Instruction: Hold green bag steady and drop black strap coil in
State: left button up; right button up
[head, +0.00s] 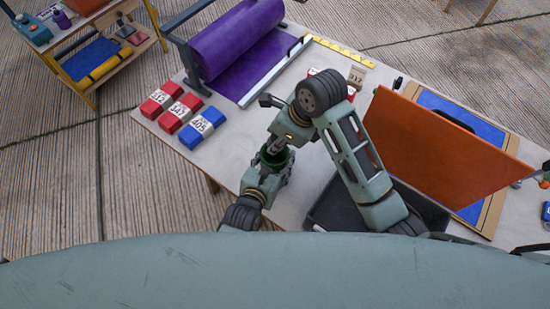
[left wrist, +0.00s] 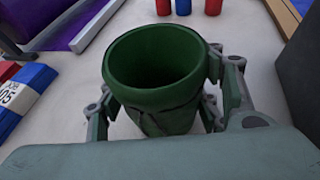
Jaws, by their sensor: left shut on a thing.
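The green bag (left wrist: 150,95) stands upright and open-topped in the left wrist view. No coil shows in the visible part of its inside. My left gripper (left wrist: 165,110) is shut on it, with a finger on either side. In the head view only a little of the green bag (head: 275,157) shows below my right arm. My left gripper (head: 276,172) is beside it there. My right arm bends over from the right, its wrist end above the bag. I cannot make out its fingertips. I cannot pick out the black strap coil in either view.
Red and blue numbered packs (head: 201,127) lie left on the table. A purple roll (head: 237,42) is behind them. A tilted orange panel (head: 440,145) and a dark bin (head: 330,205) are to the right.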

jog(key=shift+f, duration=1.45)
jog(key=o, duration=1.3)
pick_arm(q)
jog(key=shift+a, duration=0.1)
pick_arm(e)
jog(key=shift+v, duration=6)
jog(key=shift+s, duration=0.1)
pick_arm(q)
jog(key=o, duration=1.5)
